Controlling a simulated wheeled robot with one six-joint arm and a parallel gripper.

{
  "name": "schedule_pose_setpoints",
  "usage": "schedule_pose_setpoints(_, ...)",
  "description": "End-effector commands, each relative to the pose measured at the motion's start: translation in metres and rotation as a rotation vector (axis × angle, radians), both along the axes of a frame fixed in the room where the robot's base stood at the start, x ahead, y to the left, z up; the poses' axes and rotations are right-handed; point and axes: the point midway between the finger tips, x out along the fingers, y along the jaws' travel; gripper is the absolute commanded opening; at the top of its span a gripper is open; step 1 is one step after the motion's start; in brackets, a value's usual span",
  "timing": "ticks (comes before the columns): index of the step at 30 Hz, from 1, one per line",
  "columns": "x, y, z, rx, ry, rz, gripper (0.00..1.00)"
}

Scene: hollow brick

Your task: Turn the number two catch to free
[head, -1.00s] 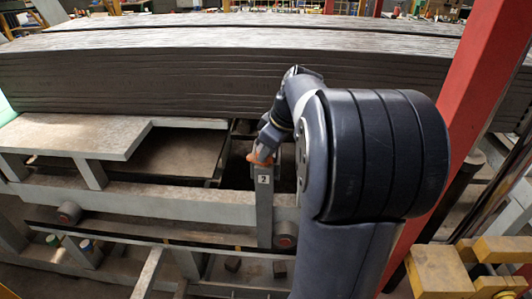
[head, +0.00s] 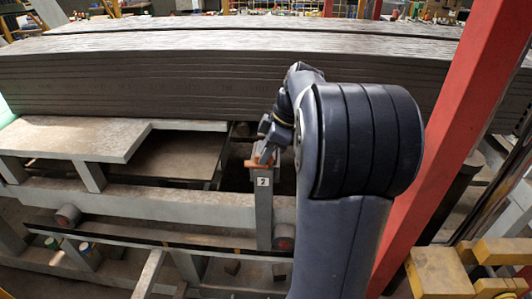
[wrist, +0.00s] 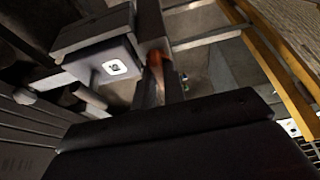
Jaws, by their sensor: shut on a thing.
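The number two catch is a small orange lever (head: 257,164) at the top of a grey post (head: 264,215). The post carries a white label marked 2 (head: 264,181). The lever lies roughly level across the post top, its end showing to the left. My gripper (head: 265,155) reaches down to it from the upper right and is shut on it. In the wrist view the orange of the lever (wrist: 154,60) shows between the dark fingers, beside the label (wrist: 115,67). The fingers hide part of the lever.
A long stack of grey slabs (head: 180,80) runs behind the post. A pale ledge (head: 70,137) lies to the left, with grey frame rails (head: 150,203) below. A red column (head: 455,120) and yellow blocks (head: 440,270) stand to the right.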

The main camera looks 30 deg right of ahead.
Motion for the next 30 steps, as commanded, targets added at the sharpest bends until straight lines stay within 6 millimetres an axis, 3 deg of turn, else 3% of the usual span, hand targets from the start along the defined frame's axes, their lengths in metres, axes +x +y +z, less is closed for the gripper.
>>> schedule_pose_setpoints(6, 0.0, 0.0, 0.0, -0.001, 0.0, 0.001, 0.0)
schedule_pose_setpoints(7, 0.0, 0.0, 0.0, -0.001, 0.0, 0.001, 0.12)
schedule_pose_setpoints(15, 0.0, 0.0, 0.0, -0.001, 0.001, 0.0, 0.33)
schedule_pose_setpoints(23, 0.0, -0.001, 0.002, -0.001, -0.001, 0.0, 0.33)
schedule_pose_setpoints(30, -0.007, -0.012, 0.033, -0.002, -0.004, -0.003, 0.33)
